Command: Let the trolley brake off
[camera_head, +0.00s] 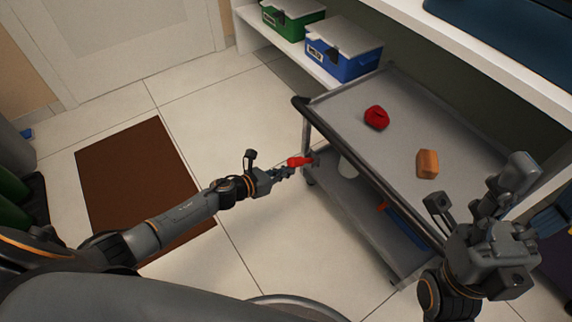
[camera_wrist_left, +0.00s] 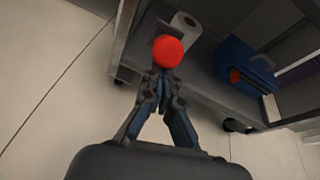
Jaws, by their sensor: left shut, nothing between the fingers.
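The grey trolley (camera_head: 400,92) stands right of centre in the head view. A red brake handle (camera_head: 298,161) sticks out low at its near left corner, by the lower shelf. In the left wrist view its rounded red end (camera_wrist_left: 168,51) is just ahead of the fingers. My left gripper (camera_head: 284,172) is shut and empty, with its tips at the red handle. The tips (camera_wrist_left: 161,78) overlap the handle's lower edge in the wrist view; I cannot tell whether they touch it. My right gripper (camera_head: 508,188) is raised over the trolley's right side, its finger gap unclear.
A red item (camera_head: 376,117) and an orange block (camera_head: 428,163) lie on the trolley top. A white roll (camera_wrist_left: 186,24) and a blue box (camera_wrist_left: 245,68) are on its lower shelf. Green (camera_head: 292,18) and blue (camera_head: 343,50) bins stand on a shelf behind. Floor left of the trolley is clear around a brown mat (camera_head: 138,185).

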